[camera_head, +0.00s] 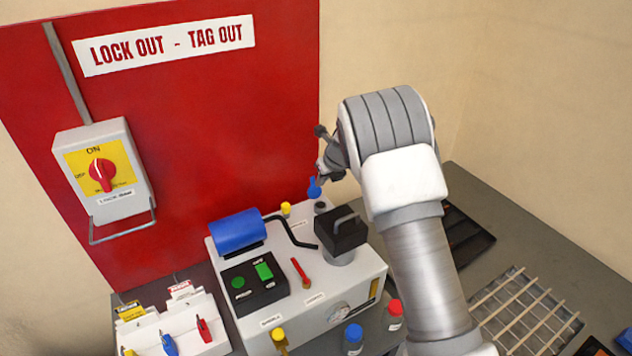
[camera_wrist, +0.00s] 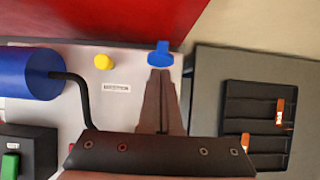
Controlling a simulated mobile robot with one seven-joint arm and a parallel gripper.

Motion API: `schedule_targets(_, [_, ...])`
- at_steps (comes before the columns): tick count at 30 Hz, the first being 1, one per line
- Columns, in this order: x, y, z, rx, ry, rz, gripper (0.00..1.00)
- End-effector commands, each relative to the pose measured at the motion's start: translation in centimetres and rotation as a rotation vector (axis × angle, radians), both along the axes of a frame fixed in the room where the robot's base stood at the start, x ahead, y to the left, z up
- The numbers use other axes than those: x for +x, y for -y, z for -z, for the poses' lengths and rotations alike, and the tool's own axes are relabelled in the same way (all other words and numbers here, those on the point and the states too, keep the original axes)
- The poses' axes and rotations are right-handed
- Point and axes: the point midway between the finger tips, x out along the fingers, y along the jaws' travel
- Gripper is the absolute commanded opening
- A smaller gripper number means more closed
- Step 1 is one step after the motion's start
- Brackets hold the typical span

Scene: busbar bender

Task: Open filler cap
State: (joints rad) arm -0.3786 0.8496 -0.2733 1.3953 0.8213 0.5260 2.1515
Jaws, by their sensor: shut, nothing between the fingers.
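My gripper (camera_head: 321,178) is above the back right of the white machine (camera_head: 350,290), pointing down. Its two fingers (camera_wrist: 160,76) are together in the wrist view, with nothing seen between them. A small blue piece (camera_head: 314,188) shows right at the fingertips, and also in the wrist view (camera_wrist: 160,54); I cannot tell whether they touch. A small dark round fitting (camera_head: 320,207) on the machine top lies just below it. A yellow cap (camera_head: 286,209) stands to the left, also in the wrist view (camera_wrist: 104,62). No readable label shows which one is the filler cap.
A blue cylinder (camera_head: 237,231) with a black hose and a black block with a handle (camera_head: 341,232) stand on the machine. A red panel (camera_head: 220,120) rises behind it. To the right are a black tray (camera_head: 465,232) and a wire rack (camera_head: 525,318).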

Motion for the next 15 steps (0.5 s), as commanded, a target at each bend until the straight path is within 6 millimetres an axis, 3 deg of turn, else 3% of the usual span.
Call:
schedule_targets(3, [0.0,0.7,-0.9,0.003,0.005,0.000,0.00])
schedule_targets(9, [0.1,0.5,-5.9,0.001,0.007,-0.002,0.00])
schedule_targets(15, [0.1,0.4,-9.1,0.001,0.004,-0.003,0.00])
